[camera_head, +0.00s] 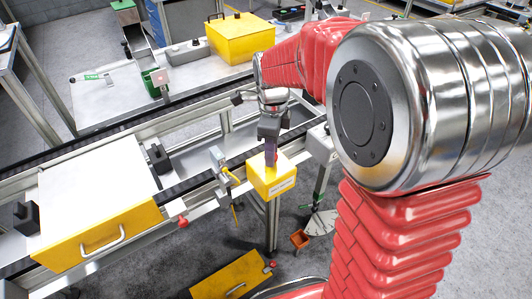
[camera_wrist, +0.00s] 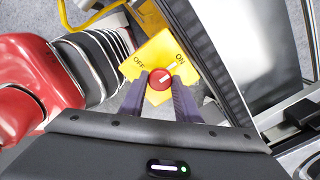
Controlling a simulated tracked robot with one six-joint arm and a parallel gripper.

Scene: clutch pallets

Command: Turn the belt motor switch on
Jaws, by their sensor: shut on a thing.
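The belt motor switch is a yellow box (camera_head: 272,180) on the conveyor's near side, with a red knob (camera_wrist: 160,79) on its face. In the wrist view the face carries the words OFF at left and ON at right. A pale pointer mark on the knob slants up and right, toward ON. My gripper (camera_wrist: 160,88) has its two purple fingers on either side of the red knob, closed on it. In the head view my gripper (camera_head: 270,155) comes down onto the box from above and hides most of the knob.
The conveyor's dark belt (camera_head: 180,185) runs behind the switch box. A white-topped yellow drawer unit (camera_head: 95,200) stands at left. A larger yellow box (camera_head: 240,40) sits at the back.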

